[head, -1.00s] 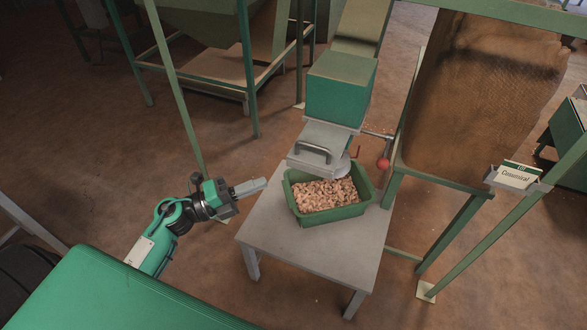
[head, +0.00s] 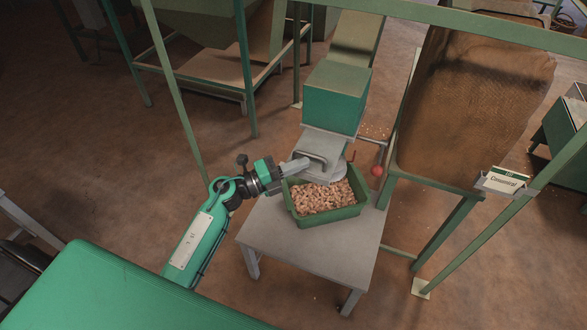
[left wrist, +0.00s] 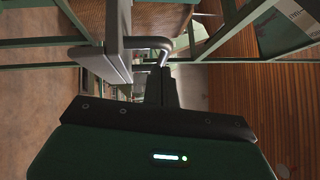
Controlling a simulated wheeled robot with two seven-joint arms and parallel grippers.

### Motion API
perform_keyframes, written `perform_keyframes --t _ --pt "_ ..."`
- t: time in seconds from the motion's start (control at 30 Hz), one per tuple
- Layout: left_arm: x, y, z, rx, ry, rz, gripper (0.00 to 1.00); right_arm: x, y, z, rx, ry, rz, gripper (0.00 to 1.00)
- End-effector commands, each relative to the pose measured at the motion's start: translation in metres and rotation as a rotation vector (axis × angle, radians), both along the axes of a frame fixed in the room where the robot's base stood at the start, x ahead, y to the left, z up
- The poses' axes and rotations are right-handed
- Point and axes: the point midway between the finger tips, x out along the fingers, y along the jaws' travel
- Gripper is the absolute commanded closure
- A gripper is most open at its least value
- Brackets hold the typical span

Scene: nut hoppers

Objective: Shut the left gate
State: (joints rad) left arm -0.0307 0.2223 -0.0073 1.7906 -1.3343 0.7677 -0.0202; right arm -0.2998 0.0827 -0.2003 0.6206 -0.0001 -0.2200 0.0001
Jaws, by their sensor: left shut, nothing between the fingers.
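The left gate is a grey sliding plate (head: 322,144) with a bent bar handle (head: 318,157), below the green chute box (head: 337,97). In the left wrist view the plate (left wrist: 115,40) stands upright left of centre, and its handle (left wrist: 150,42) shows just beyond my fingers. My left gripper (head: 299,164) is shut and empty, its fingertips at the near left side of the handle. In the left wrist view the gripper (left wrist: 160,85) is close to the handle; I cannot tell whether they touch. My right gripper is out of view.
A green crate (head: 352,207) full of nuts stands below the gate on a grey table (head: 305,241). A red knob (head: 377,170) is right of the chute. A green frame with a sign (head: 502,181) stands at right. The table's front is clear.

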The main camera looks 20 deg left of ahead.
Motion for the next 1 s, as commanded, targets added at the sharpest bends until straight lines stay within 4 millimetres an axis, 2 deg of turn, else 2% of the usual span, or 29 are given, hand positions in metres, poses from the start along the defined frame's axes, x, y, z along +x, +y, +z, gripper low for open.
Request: perform_keyframes --t 0.33,0.43,1.0 --pt "0.001 0.0 0.0 0.0 0.0 0.0 1.0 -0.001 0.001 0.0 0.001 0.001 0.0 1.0" --pt "0.008 0.0 -0.001 0.0 -0.001 -0.001 1.0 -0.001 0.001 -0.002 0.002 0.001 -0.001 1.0" --pt "0.103 -0.003 -0.002 -0.001 -0.002 0.001 1.0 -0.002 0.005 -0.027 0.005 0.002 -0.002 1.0"
